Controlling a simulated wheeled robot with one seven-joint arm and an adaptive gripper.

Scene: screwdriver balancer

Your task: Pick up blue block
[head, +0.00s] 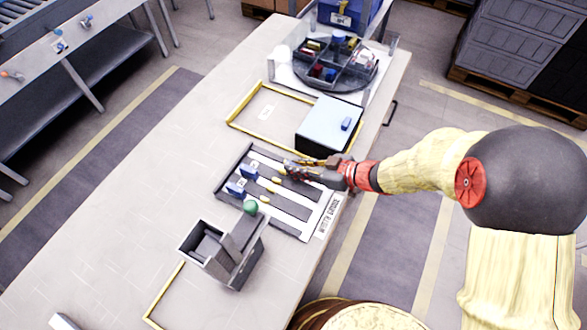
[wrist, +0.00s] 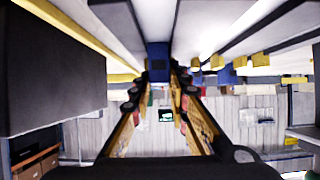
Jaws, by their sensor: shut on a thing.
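My gripper (head: 294,169) is low over the dark slotted rack (head: 292,222), its fingers pointing left. In the wrist view the fingers of my gripper (wrist: 160,82) close in on a blue block (wrist: 157,62), and the gripper is shut on it. The held block cannot be made out clearly in the head view. Two other blue blocks with white labels stand on the left part of the rack, one nearer (head: 236,188) and one farther (head: 249,173). Another small blue block (head: 346,124) lies on top of a pale-topped dark box.
The pale-topped box (head: 322,128) stands just behind my gripper. A divided tray (head: 330,72) with coloured pieces is at the back. A green ball (head: 250,207) and a grey bin (head: 212,250) are at the front. The table's left side (head: 150,190) is clear.

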